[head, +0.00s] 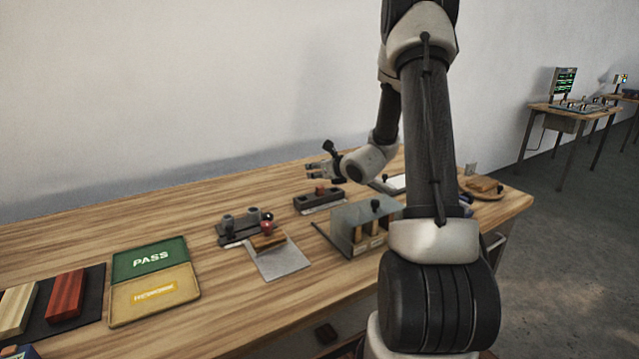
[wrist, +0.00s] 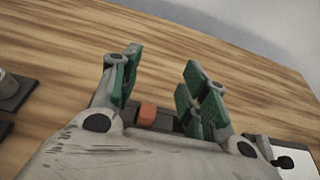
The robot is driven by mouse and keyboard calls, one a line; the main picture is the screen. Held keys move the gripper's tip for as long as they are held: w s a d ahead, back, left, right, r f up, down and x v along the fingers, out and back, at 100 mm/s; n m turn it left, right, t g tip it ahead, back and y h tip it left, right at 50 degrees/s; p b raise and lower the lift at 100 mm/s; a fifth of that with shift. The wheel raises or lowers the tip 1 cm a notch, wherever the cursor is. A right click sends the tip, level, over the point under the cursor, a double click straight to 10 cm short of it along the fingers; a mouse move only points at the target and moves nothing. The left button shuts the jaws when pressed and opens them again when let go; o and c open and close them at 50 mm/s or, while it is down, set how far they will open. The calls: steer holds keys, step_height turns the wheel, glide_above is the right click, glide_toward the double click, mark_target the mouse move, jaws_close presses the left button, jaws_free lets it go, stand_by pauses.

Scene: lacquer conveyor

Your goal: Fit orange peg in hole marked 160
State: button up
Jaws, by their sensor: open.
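The orange peg (head: 320,189) stands upright in a dark block (head: 312,204) on the wooden table. In the wrist view the orange peg (wrist: 147,114) shows low between the green-padded fingers, with part of the dark block (wrist: 166,121) beside it. My gripper (head: 316,170) is open and empty, with its fingers spread; they also show in the wrist view (wrist: 160,75). In the head view it is just above and behind the peg, apart from it. No marking 160 is legible in either view.
A grey-covered rack (head: 350,216) with wooden blocks stands in front of the dark block. The back of the table is clear.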

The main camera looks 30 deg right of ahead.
mark_target(320, 186)
step_height(320, 186, up, 4)
stand_by(0.6)
